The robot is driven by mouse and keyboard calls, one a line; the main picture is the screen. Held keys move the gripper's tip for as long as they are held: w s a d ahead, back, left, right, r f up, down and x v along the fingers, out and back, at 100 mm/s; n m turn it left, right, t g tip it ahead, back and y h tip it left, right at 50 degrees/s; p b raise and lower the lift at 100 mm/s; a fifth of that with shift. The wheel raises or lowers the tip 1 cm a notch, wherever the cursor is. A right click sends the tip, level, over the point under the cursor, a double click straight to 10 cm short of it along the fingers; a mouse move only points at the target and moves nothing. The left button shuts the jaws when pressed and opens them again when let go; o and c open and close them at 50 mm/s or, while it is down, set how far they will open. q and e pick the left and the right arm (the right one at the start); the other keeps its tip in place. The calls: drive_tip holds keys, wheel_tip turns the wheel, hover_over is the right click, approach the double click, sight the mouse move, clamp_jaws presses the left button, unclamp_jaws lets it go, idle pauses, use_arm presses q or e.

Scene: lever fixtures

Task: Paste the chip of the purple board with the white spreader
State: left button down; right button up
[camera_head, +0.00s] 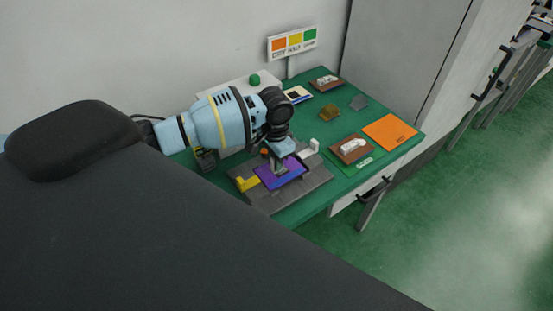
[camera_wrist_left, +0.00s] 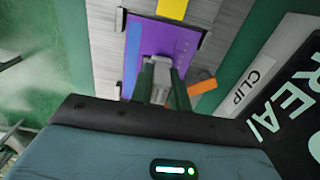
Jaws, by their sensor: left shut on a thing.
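The purple board (camera_head: 292,177) lies in a grey fixture (camera_head: 262,197) on the green table. It also shows in the left wrist view (camera_wrist_left: 184,40), with a blue strip on its left side. My left gripper (camera_head: 278,166) points down over the board. In the left wrist view its green fingers (camera_wrist_left: 160,90) are shut on a small pale piece, which looks like the white spreader (camera_wrist_left: 158,72). The spreader's lower end is over the board; I cannot tell whether it touches. The chip is hidden behind the gripper and the piece. My right gripper is not in view.
A yellow clip (camera_head: 247,183) and a white block (camera_head: 311,147) sit at the fixture's edges. Brown blocks with white tops (camera_head: 351,147), an orange sheet (camera_head: 389,132) and small pads (camera_head: 330,112) lie to the right. A sign (camera_head: 293,42) stands behind.

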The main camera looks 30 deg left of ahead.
use_arm(q)
drive_tip(key=shift+d, duration=0.1)
drive_tip(key=shift+w+d, duration=0.1)
drive_tip(key=shift+w+d+f, duration=0.1)
drive_tip(key=shift+w+d, duration=0.55)
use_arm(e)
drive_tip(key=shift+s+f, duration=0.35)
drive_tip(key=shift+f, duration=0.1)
use_arm(q)
drive_tip(key=shift+s+a, duration=0.1)
drive_tip(key=shift+s, duration=0.05)
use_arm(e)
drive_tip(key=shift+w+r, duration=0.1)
use_arm(q)
drive_tip(key=shift+s+a, duration=0.35)
drive_tip(key=shift+s, duration=0.45)
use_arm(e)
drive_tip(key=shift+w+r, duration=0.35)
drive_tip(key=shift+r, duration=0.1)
use_arm(q)
drive_tip(key=shift+w, duration=0.1)
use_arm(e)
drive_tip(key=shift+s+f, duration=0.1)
